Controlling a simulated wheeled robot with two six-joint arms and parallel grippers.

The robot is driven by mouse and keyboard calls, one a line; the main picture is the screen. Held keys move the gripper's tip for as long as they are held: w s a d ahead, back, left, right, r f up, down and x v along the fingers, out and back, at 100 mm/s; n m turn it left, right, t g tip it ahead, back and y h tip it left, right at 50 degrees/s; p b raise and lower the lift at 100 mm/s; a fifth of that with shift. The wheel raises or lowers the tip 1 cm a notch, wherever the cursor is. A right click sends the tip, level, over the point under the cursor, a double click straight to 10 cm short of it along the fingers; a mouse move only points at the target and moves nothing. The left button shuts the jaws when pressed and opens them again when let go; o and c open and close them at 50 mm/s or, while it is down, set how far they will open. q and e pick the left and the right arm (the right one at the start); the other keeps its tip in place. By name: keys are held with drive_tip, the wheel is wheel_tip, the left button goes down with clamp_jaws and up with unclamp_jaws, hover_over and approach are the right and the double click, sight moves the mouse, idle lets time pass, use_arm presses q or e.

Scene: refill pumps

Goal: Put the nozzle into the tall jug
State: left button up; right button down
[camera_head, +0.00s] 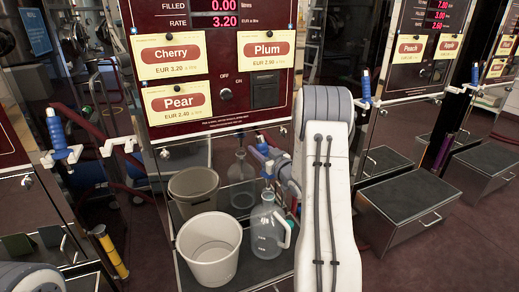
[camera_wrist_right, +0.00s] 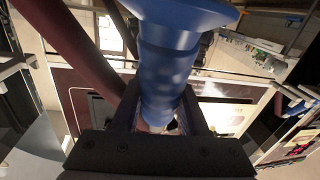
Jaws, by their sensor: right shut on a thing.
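The blue nozzle (camera_head: 263,152) is held by my right gripper (camera_head: 283,174) in front of the pump, above the clear jug. In the right wrist view the blue grip of the nozzle (camera_wrist_right: 165,70) stands between the two dark fingers (camera_wrist_right: 160,122). The clear jug (camera_head: 265,238) with a pale handle stands upright on the pump's shelf. A blue part shows right at the jug's mouth; I cannot tell whether the nozzle's tip is inside or only over it. My right forearm covers the area just right of the jug. My left gripper is out of view.
A wide white bucket (camera_head: 208,252) stands left of the jug on the shelf (camera_head: 180,218). Dimmer copies of both show in the glossy panel behind. The pump (camera_head: 215,75) carries Cherry, Plum and Pear cards. Another blue nozzle (camera_head: 60,140) hangs at the left.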

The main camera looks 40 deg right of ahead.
sight(271, 177)
wheel_tip(271, 177, down, 8)
drive_tip(key=b, duration=0.6)
drive_tip(key=shift+r, duration=0.25)
drive_tip(key=shift+c, duration=1.8)
unclamp_jaws()
drive_tip(key=s, duration=0.3)
drive_tip(key=s+p, duration=0.1)
drive_tip(key=s, duration=0.3)
drive_tip(key=s+a+p, duration=0.1)
drive_tip(key=s, duration=0.2)
drive_tip(key=shift+s, duration=0.2)
